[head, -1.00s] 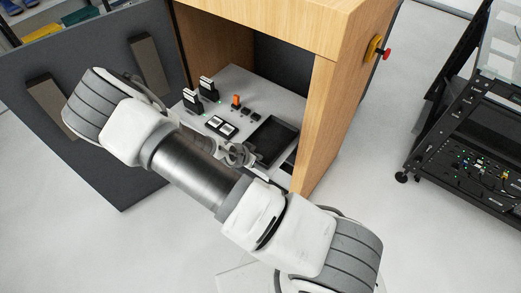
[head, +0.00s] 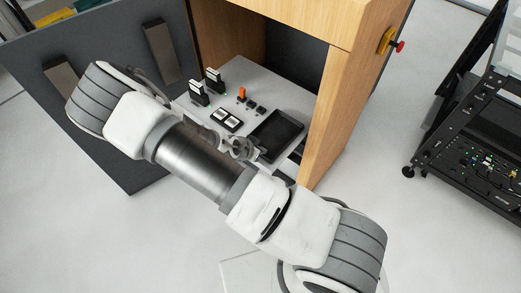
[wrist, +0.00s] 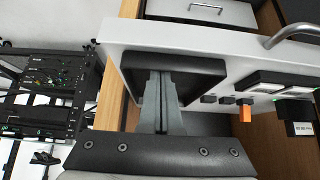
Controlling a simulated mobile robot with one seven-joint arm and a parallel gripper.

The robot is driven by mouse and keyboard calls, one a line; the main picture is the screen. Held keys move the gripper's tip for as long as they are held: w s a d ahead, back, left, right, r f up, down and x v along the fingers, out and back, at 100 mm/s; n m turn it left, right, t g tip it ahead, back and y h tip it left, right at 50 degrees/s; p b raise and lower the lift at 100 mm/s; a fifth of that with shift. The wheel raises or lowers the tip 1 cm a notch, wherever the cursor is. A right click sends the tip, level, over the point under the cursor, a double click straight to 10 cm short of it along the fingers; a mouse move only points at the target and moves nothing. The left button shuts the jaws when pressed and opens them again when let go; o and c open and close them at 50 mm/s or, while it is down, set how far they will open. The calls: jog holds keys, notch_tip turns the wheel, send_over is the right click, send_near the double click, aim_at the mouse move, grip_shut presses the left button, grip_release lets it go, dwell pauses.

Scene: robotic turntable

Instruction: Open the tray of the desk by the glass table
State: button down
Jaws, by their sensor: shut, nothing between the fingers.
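The wooden desk (head: 340,110) stands open-fronted in the head view. Its pale grey control tray (head: 235,75) carries switches and a black recessed bin (head: 278,136). In the wrist view the tray's front edge (wrist: 225,42) shows a metal handle (wrist: 293,34) at right. My gripper (wrist: 160,85) is shut and empty, its fingers over the black bin (wrist: 190,66); whether they touch it is unclear. In the head view my gripper (head: 238,150) is partly hidden by my arm, at the tray's near side.
The dark door panel (head: 110,110) stands open at left. A red-yellow stop button (head: 390,42) is on the desk's side. A black rack (head: 470,130) with electronics and a glass-like top is at right. Another drawer front (wrist: 205,10) shows below the tray. Pale floor is clear between desk and rack.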

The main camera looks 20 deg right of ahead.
jog(key=w+d, duration=0.1)
jog(key=w+d+b, duration=0.1)
jog(key=d, duration=0.1)
jog(key=shift+w+d+f, duration=0.1)
jog(key=p+v, duration=0.3)
jog(key=v, duration=0.7)
jog(key=shift+p, duration=0.4)
jog(key=s+a+r+n+g+y+p, duration=0.1)
jog(key=s+a+r+n+y, duration=0.15)
jog(key=r, duration=0.55)
jog(key=s+a+r+n+y+p, duration=0.1)
jog(key=a+r+y, duration=0.2)
jog(key=r, duration=0.5)
jog(key=s+a+r+n+g+y+p, duration=0.1)
jog(key=s+a+r+n+y, duration=0.15)
jog(key=r, duration=0.55)
jog(key=s+d+r+n+t+p, duration=0.1)
jog(key=s+d+r, duration=0.2)
jog(key=r, duration=0.3)
jog(key=s+d+r+n+t+h+p, duration=0.1)
jog(key=s+d+r+n, duration=0.1)
jog(key=r, duration=0.4)
jog(key=s+d+r+n+t, duration=0.1)
jog(key=s+d+r+n, duration=0.1)
jog(key=s+d+r, duration=0.2)
notch_tip(320, 180, up, 3)
jog(key=s, duration=0.2)
jog(key=shift+s+h+p, duration=0.25)
jog(key=shift+h+p, duration=0.05)
jog(key=shift+p, duration=0.1)
